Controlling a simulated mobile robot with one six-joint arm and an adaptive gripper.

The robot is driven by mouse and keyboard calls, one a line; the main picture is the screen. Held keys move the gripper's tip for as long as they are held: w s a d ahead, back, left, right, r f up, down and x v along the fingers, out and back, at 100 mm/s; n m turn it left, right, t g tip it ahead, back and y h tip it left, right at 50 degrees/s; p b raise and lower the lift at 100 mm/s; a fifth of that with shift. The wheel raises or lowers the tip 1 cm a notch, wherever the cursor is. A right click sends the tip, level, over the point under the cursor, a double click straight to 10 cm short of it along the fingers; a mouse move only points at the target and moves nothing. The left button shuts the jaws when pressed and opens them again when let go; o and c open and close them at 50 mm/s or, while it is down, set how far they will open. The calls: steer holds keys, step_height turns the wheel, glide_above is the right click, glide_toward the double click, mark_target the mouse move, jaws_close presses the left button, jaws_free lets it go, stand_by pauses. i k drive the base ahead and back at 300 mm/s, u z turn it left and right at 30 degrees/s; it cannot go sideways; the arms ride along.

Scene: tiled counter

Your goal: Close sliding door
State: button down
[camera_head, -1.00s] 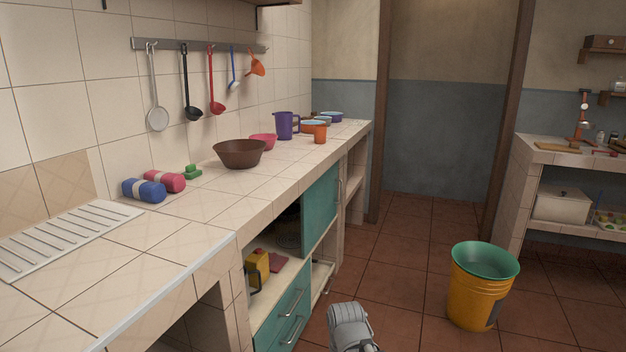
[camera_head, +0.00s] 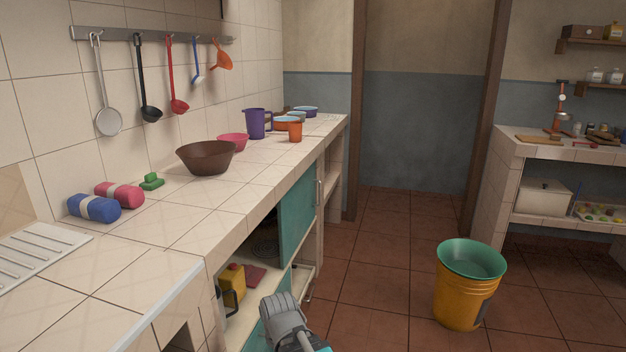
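The teal sliding door (camera_head: 297,215) is in the cabinet under the tiled counter. It covers the far part of the cabinet front, with a vertical bar handle (camera_head: 319,192) near its far edge. The near part of the cabinet (camera_head: 262,262) is open, and its shelves show. A grey rounded part of my arm, with a bit of teal, rises from the bottom edge in front of the lower cabinet. My gripper's fingers are not in the picture, so I cannot see whether they touch anything.
A yellow object (camera_head: 232,285) and a reddish one (camera_head: 254,276) stand on the open shelf. A brown bowl (camera_head: 206,158) and other kitchenware are on the counter. A yellow bucket with a green rim (camera_head: 466,285) stands right on the floor. The tiled floor between cabinet and bucket is clear.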

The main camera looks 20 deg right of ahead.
mark_target(296, 209)
steer(key=z, duration=0.1)
steer(key=i, duration=0.55)
steer(key=z, duration=0.6)
steer(key=i, duration=0.45)
steer(key=z, duration=0.55)
